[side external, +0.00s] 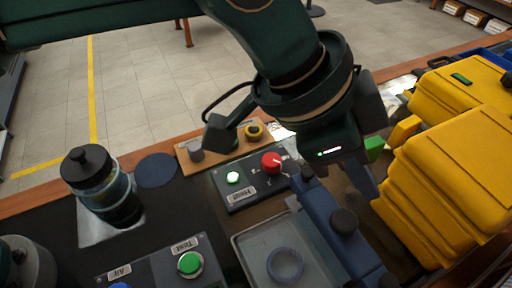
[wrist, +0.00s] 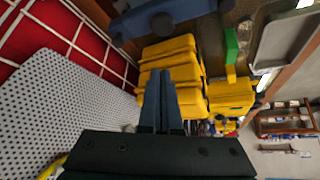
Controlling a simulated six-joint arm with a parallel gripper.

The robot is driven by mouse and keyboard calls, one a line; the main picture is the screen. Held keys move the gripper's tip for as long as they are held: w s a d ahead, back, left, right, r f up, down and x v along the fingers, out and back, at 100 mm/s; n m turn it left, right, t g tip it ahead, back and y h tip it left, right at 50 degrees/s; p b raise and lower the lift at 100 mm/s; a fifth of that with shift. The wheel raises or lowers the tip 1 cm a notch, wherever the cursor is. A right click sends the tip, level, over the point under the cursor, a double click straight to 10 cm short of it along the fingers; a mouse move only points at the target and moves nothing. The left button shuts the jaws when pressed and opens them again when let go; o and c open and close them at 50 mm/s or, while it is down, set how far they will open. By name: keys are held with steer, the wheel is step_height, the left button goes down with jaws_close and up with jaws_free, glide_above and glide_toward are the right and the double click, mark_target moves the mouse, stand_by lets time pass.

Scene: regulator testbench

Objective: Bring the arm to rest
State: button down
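My gripper (side external: 366,190) hangs from the dark green arm at the right of centre in the side external view, fingers pointing down beside the yellow ribbed case. In the wrist view its two blue-grey fingers (wrist: 161,78) lie side by side, closed together, with nothing visible between them. The yellow ribbed case (side external: 450,185) is just right of the fingers; it also shows behind the fingertips in the wrist view (wrist: 185,50). I cannot tell whether the fingers touch it.
A panel with a red knob (side external: 271,162) and a white button (side external: 233,178) lies left of my gripper. A dark blue bar-like part (side external: 335,225) and a grey tray (side external: 240,250) are in front. A bottle (side external: 100,185) stands at left. A green button (side external: 190,263) is at the front.

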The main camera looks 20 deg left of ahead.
steer(key=w+a+r+n+t, duration=0.2)
steer(key=w+a+r+t, duration=0.1)
steer(key=w+a+r, duration=0.55)
steer(key=s+a+r+n+t+y, duration=0.1)
steer(key=a+r+n, duration=0.15)
steer(key=a, duration=0.45)
steer(key=s+a+r+n+t+y, duration=0.1)
steer(key=a+r+n, duration=0.15)
steer(key=a, duration=0.55)
steer(key=s+a+f+n+y, duration=0.35)
steer(key=s+a, duration=0.35)
steer(key=a, duration=0.4)
steer(key=s+a+f+n+g+y, duration=0.1)
steer(key=s+a+f+n, duration=0.3)
steer(key=s+f, duration=0.3)
step_height(320, 180, down, 3)
steer(key=shift+s+a+f, duration=0.15)
steer(key=shift+s+a, duration=0.25)
steer(key=shift+a, duration=0.2)
steer(key=shift+n, duration=0.25)
